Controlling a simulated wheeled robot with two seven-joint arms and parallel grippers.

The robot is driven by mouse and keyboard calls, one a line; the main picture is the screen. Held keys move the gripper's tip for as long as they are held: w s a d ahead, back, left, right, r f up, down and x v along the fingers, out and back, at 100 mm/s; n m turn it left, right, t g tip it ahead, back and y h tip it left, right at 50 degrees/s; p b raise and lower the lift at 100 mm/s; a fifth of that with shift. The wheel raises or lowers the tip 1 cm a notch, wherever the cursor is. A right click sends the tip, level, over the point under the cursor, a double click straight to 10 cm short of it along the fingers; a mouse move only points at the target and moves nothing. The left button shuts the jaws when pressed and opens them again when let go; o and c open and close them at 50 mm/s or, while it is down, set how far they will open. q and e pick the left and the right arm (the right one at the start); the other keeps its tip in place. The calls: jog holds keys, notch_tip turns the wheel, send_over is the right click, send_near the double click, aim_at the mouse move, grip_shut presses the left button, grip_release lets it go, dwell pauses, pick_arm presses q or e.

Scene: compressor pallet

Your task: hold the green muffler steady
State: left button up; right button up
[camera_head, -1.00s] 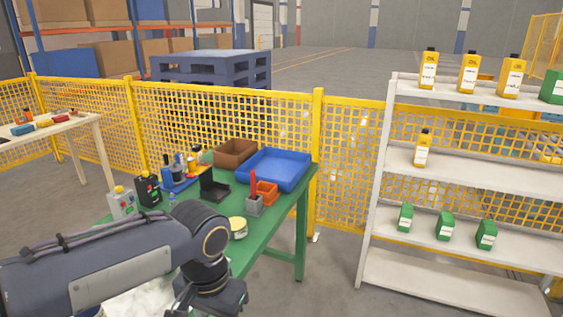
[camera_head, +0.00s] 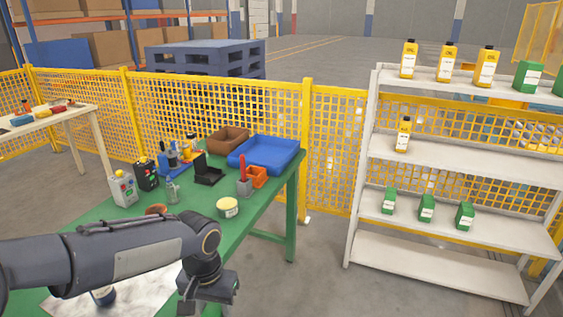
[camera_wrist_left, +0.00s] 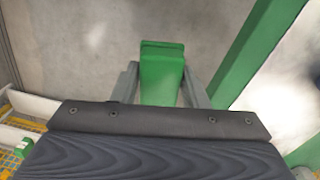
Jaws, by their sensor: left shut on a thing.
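The green muffler (camera_wrist_left: 162,78) shows in the left wrist view as a green block, upright in the picture. My left gripper (camera_wrist_left: 160,90) is shut on it, with one grey finger on each side. The muffler's lower end is hidden behind the dark gripper body. In the head view my left wrist (camera_head: 207,285) hangs low by the front edge of the green table, and neither its fingers nor the muffler can be made out there. My right gripper is in no view.
White shelves (camera_head: 440,255) with yellow bottles and green boxes stand right. Floor between table and shelves is clear.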

pick_arm(q)
jog(key=w+a+f+n+p, duration=0.2)
jog(key=a+f, duration=0.4)
jog(key=f, duration=0.4)
jog(key=shift+w+a+p, duration=0.15)
jog(key=shift+w+p, duration=0.3)
jog(key=shift+w, duration=0.5)
